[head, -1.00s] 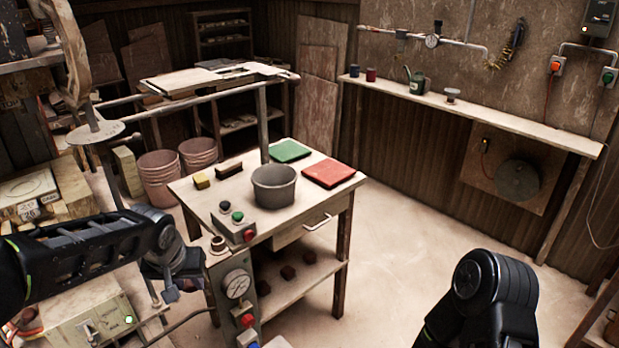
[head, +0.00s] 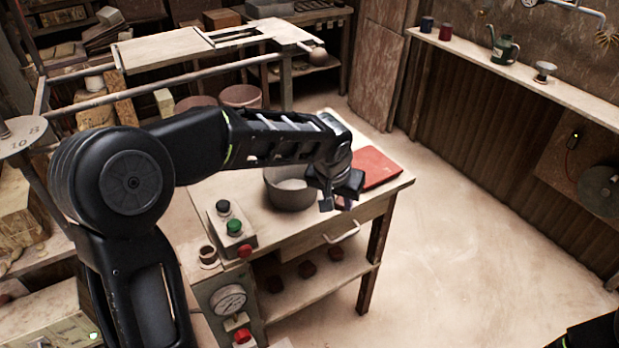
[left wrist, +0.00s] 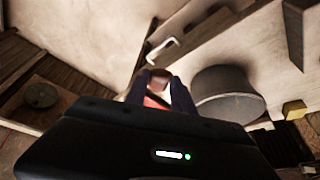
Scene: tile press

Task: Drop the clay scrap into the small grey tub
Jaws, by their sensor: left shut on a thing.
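The small grey tub (head: 290,190) stands on the press table, its near wall clear and its far rim partly behind my left arm. It also shows in the left wrist view (left wrist: 225,88). My left gripper (head: 336,202) is just right of the tub in the head view, near the table's front edge. It is shut on a small brown piece, seen between the fingertips in the left wrist view, which looks like the clay scrap (left wrist: 160,75). In the head view the piece is mostly hidden by the fingers.
A red tile (head: 376,167) lies behind the gripper. The control box (head: 230,228) with green and black buttons and the pressure gauge (head: 229,300) are at the table's left front. Several dark lumps (head: 307,268) lie on the lower shelf. Open floor (head: 470,230) lies to the right.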

